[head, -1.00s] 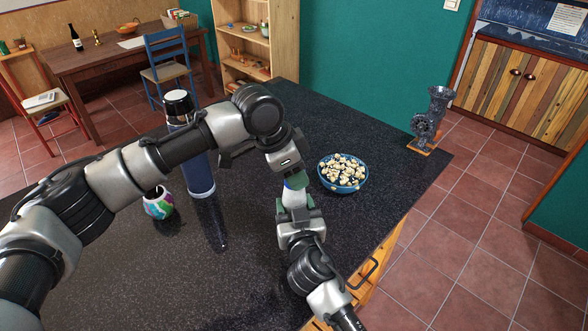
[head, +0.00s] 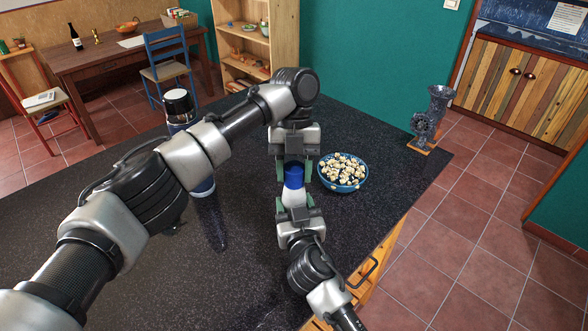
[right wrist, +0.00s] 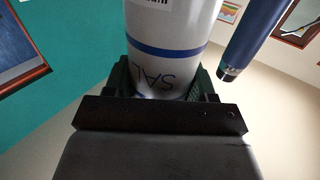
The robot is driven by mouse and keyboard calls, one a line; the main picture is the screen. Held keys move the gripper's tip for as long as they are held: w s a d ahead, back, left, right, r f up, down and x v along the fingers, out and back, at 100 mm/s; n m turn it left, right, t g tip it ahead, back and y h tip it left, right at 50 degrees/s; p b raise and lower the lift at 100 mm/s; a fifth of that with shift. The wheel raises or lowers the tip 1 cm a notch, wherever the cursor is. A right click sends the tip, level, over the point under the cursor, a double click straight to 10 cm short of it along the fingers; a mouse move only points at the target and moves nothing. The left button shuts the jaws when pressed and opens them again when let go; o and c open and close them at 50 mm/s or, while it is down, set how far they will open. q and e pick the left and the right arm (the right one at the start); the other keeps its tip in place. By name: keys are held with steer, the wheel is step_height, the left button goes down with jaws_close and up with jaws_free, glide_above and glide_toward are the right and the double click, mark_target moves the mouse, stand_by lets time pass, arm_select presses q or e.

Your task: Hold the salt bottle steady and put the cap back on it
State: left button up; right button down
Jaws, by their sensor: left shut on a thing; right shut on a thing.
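The white salt bottle (head: 293,197) stands between the green fingers of my right gripper (head: 295,206), which is shut on it. I cannot tell whether the cap is seated on the bottle.
A blue bowl of popcorn (head: 343,184) stands just right of the grippers on the dark countertop (head: 240,260). A tall dark blue flask (head: 181,112) is partly hidden behind my left arm. A grinder (head: 432,118) stands at the right corner.

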arm_select(q)
steer(key=m+y, duration=0.1)
steer(key=m, duration=0.3)
steer(key=shift+r+t+y, duration=0.1)
steer(key=shift+t+y, duration=0.2)
steer(key=shift+y, duration=0.1)
steer(key=m+y, duration=0.1)
steer(key=m, duration=0.3)
steer(key=shift+w+t, duration=0.1)
steer(key=shift+t, duration=0.2)
steer(key=o, duration=0.9)
steer(key=shift+r, duration=2.15)
steer(key=shift+c, duration=0.3)
